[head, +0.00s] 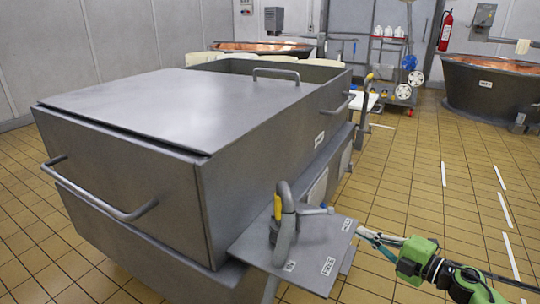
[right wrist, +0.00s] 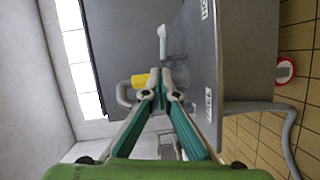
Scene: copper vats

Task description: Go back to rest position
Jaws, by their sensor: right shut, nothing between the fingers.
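My right gripper (head: 362,232) reaches in from the lower right in the head view, green with slim fingers. Its fingertips are at the right edge of a small metal shelf (head: 253,246) on the vat's side, close to the labels. In the right wrist view the fingers of my right gripper (right wrist: 164,76) come together with nothing between them. A bent grey pipe with a yellow grip (head: 278,207) stands on the shelf, and the yellow part (right wrist: 139,80) shows just left of the fingertips in the wrist view. I cannot tell whether the fingers touch anything. My left gripper is not in view.
A large grey metal vat (head: 130,180) with a partly covering lid (head: 190,105) and side handles fills the left. Tiled floor (head: 435,205) with white stripes is open to the right. A trolley (head: 393,65), copper vat (head: 480,95) and fire extinguisher (head: 446,30) stand behind.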

